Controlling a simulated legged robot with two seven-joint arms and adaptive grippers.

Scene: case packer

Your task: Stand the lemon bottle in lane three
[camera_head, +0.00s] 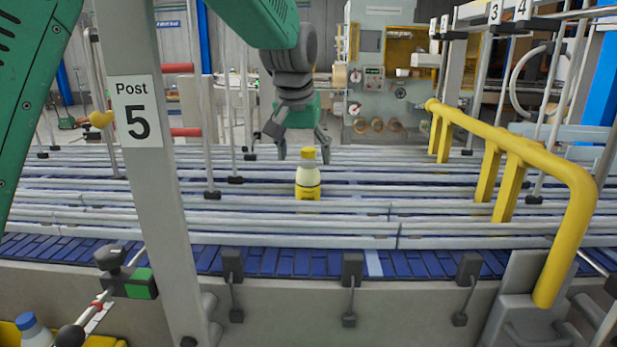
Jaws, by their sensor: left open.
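A lemon bottle (308,178) with a yellow cap and a yellow lower part stands upright among the rails of the lane conveyor (210,262), near the middle of the head view. Rails hide its base, so I cannot tell which lane it is in. My left gripper (300,146) is open, with its fingers pointing down and spread. It is above and around the bottle's cap in the picture. I cannot tell whether a finger touches the bottle. My right gripper is not in view.
A grey post marked "Post 5" (150,190) rises at the left front. A yellow tube guard (520,150) stands at the right. Lane signs 3 and 4 (495,12) hang at the top right. A blue-capped bottle (33,332) is at the lower left.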

